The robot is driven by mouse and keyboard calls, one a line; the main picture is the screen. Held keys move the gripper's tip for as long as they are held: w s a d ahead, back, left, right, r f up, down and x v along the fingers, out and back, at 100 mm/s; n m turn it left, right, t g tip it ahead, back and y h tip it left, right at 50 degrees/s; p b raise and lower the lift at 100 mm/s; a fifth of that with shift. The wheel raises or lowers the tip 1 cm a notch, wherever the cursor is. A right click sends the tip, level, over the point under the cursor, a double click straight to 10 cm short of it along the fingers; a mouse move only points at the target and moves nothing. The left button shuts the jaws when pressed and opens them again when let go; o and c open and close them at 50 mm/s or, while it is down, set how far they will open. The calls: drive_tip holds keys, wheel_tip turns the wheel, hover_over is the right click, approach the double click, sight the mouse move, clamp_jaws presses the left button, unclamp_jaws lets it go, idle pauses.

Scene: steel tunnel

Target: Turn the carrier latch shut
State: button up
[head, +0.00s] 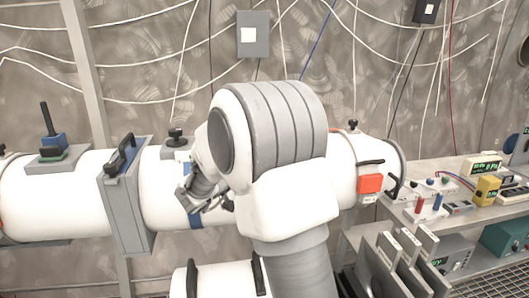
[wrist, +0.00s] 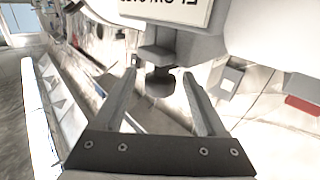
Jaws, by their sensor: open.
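My gripper (wrist: 158,76) is open, with its two fingers apart. In the wrist view a dark round knob-like part (wrist: 160,83) under a grey bracket (wrist: 172,48) shows between the fingertips; it may be the carrier latch, but I cannot tell for sure. The fingers do not visibly close on it. In the head view my gripper (head: 207,200) is beside the white tube (head: 165,213), near a blue band, and my arm hides much of the tube behind it. A white label plate (wrist: 165,10) with dark print, cut off, is at the top of the wrist view.
A grey flange with a black handle (head: 124,205) stands left of my gripper. A black-topped knob (head: 177,136) rises from the tube. An orange-red box (head: 370,184) is on the tube's right part. A shelf (head: 445,215) with instruments is at the right. Cables hang on the wall.

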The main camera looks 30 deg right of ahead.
drive_tip(key=v, duration=1.4)
drive_tip(key=shift+s+a, duration=0.1)
drive_tip(key=shift+a, duration=0.05)
drive_tip(key=w+a+r+n+t+y+p, duration=0.2)
drive_tip(key=w+r+n+t+y, duration=0.15)
drive_tip(key=r+t+y, duration=0.2)
drive_tip(key=s+a+r+n+y+p, duration=0.2)
drive_tip(key=s+a+r+n+y, duration=0.35)
drive_tip(key=a+y, duration=0.4)
drive_tip(key=s+d+f+n+g, duration=0.1)
drive_tip(key=s+d+f+g, duration=0.1)
drive_tip(key=s, duration=0.5)
drive_tip(key=s+d+f+n+g+p, duration=0.1)
drive_tip(key=s+d+f+g, duration=0.1)
drive_tip(key=s, duration=0.6)
drive_tip(key=s+d+f+n+g+p, duration=0.1)
drive_tip(key=s+d+f+g, duration=0.2)
drive_tip(key=s, duration=0.5)
drive_tip(key=shift+f+g+y, duration=0.4)
drive_tip(key=shift+f+g, duration=0.3)
drive_tip(key=shift+g, duration=0.15)
drive_tip(key=shift+s, duration=0.15)
